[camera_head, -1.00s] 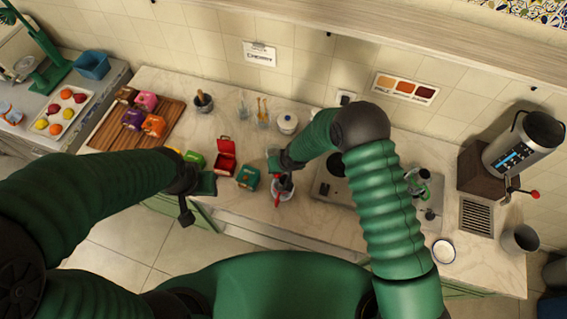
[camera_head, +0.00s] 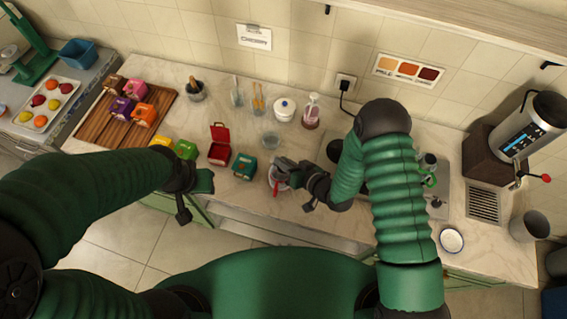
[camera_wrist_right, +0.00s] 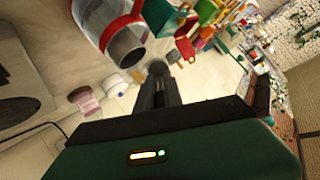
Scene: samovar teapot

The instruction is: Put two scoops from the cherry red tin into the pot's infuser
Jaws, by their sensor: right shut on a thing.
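The cherry red tin (camera_head: 219,152) stands on the counter with its lid up; it also shows in the right wrist view (camera_wrist_right: 186,48). The pot (camera_head: 272,178), with a red handle, is right of it, partly hidden by my right gripper (camera_head: 284,168). In the right wrist view the pot (camera_wrist_right: 88,18) is clear with a red band, and its grey infuser (camera_wrist_right: 126,46) shows inside. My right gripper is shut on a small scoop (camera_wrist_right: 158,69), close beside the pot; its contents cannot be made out. My left gripper (camera_head: 192,200) hangs at the counter's front edge, its jaws unclear.
A teal tin (camera_head: 244,166) stands between the red tin and the pot. A glass cup (camera_head: 270,140), a white lidded jar (camera_head: 285,110) and a pink pump bottle (camera_head: 311,111) stand behind. A wooden board (camera_head: 95,128) with several coloured tins is at left.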

